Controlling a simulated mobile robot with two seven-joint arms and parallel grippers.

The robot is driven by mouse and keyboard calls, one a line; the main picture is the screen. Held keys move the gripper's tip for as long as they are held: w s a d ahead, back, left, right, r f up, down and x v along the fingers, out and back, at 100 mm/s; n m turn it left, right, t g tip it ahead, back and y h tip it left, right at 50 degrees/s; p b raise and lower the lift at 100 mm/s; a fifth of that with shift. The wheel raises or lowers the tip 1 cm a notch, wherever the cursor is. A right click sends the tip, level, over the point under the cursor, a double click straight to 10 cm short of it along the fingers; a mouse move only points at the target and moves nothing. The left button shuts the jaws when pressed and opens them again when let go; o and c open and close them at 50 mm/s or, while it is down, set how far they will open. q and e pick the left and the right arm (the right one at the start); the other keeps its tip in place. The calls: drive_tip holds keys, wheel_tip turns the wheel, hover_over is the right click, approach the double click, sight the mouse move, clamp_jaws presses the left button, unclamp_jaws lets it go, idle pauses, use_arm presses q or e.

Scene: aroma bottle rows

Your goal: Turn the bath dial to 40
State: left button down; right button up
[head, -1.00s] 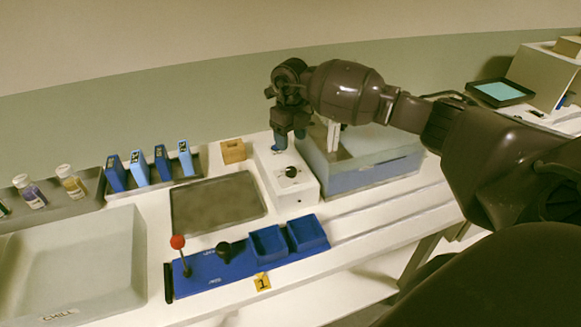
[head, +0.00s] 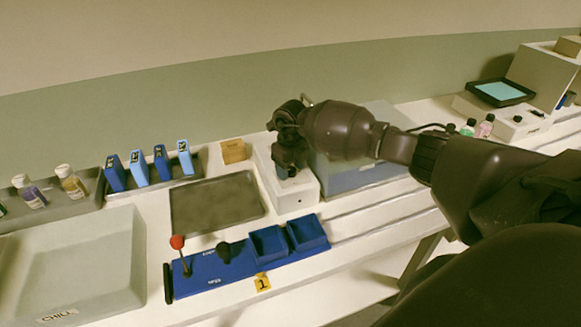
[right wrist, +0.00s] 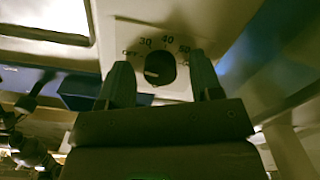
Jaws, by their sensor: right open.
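The bath dial (right wrist: 160,68) is a round black knob on a pale panel, marked OFF, 30, 40 and 50 around its upper side. Its white mark lies on the left part of the knob, pointing left, nearer OFF than 40. My right gripper (right wrist: 161,72) is open, one finger to each side of the knob; whether they touch it I cannot tell. In the head view my right gripper (head: 290,172) is over the white control box (head: 296,198) and hides the dial. The bath (head: 350,180) beside it is partly covered by my arm. My left gripper is not in view.
A dark tray (head: 215,203) lies left of the box. In front, a blue panel (head: 208,274) carries a red-knobbed lever (head: 178,243) and blue bins (head: 305,233). A small wooden block (head: 233,151) stands behind.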

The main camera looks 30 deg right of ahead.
drive_tip(key=c, duration=0.9)
